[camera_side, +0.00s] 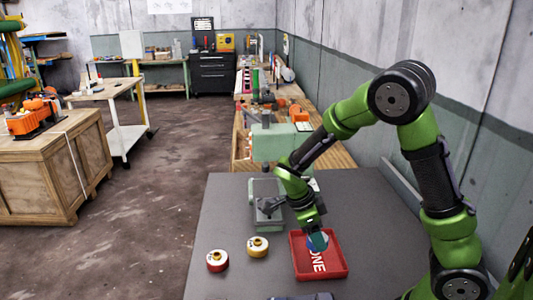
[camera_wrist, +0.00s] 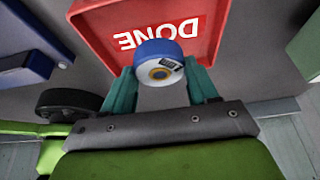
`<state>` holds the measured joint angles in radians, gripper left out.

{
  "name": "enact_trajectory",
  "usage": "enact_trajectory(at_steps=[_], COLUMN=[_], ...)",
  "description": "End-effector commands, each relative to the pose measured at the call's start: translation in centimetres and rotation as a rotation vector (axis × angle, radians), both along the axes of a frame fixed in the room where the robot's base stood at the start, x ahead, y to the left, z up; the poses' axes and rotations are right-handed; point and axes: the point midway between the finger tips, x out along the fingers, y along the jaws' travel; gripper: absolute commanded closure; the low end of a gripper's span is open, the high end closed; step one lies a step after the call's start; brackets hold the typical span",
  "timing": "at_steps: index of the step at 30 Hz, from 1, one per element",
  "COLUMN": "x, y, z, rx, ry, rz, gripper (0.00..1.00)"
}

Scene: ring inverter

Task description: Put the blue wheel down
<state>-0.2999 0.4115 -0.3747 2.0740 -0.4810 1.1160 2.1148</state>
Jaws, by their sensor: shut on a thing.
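The blue wheel (camera_wrist: 159,62), blue-rimmed with a white face and an orange centre, sits between the two teal fingers of my gripper (camera_wrist: 160,82) in the wrist view. In the side view my gripper (camera_side: 316,232) points down over the red tray (camera_side: 338,272), and a bit of the blue wheel (camera_side: 318,241) shows below it. The tray, marked DONE, also fills the top of the wrist view (camera_wrist: 97,35). My gripper is shut on the wheel. I cannot tell whether the wheel touches the tray floor.
A red wheel (camera_side: 217,260) and a yellow wheel (camera_side: 258,247) stand on the grey table (camera_side: 225,212) left of the tray. A green machine (camera_side: 268,150) stands behind. The table right of the tray is clear.

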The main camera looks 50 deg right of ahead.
Motion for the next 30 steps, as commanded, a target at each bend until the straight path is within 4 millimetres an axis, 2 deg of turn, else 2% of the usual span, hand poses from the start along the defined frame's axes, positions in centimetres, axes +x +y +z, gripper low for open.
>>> enact_trajectory(at_steps=[7,19,20,24,25,30], x=[-0.1,0.0,-0.1,0.0,0.0,0.0], y=[-0.1,0.0,0.0,0.0,0.0,0.0], z=[-3.3,-3.9,-3.9,-3.9,-3.9,-3.9], rx=[-0.001,0.001,0.001,0.001,0.001,0.001], ry=[0.003,0.001,0.001,0.001,0.001,0.001], rz=[0.001,0.002,0.003,0.003,0.003,0.003], gripper=[0.95,0.95,0.40,0.19,0.16,0.16])
